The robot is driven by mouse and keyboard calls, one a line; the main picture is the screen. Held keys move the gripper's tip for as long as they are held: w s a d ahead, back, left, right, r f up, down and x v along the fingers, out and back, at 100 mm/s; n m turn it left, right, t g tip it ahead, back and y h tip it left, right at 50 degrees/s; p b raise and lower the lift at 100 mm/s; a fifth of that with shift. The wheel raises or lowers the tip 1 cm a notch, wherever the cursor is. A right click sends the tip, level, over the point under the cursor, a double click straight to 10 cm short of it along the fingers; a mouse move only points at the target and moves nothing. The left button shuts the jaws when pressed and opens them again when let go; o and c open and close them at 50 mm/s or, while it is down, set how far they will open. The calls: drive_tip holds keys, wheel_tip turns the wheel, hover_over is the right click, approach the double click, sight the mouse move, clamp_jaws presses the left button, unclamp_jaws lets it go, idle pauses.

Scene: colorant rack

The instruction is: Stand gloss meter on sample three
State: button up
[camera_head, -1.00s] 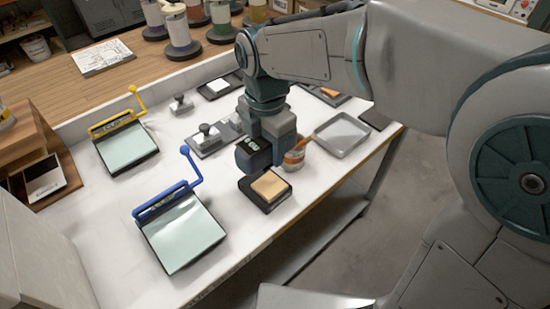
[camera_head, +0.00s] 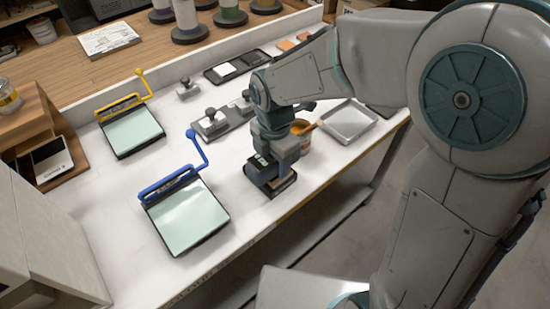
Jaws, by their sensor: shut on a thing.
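My gripper (camera_head: 277,150) is shut on the gloss meter (camera_head: 262,166), a dark blue-grey box with a small display on top. The meter is upright over a small black base (camera_head: 284,188) near the front edge of the white bench. The meter and gripper hide nearly all of the tan panel on that base. Whether the meter's underside touches the panel cannot be told. No number can be read on any sample.
A blue-handled plate (camera_head: 188,215) lies left of the meter, a yellow-handled one (camera_head: 132,130) farther back. An orange-brown pot (camera_head: 303,136) stands close behind my gripper. A grey tray (camera_head: 350,122) lies to the right. Bare bench lies between the blue-handled plate and the meter.

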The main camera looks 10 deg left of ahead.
drive_tip(key=shift+f, duration=0.15)
drive_tip(key=o, duration=1.3)
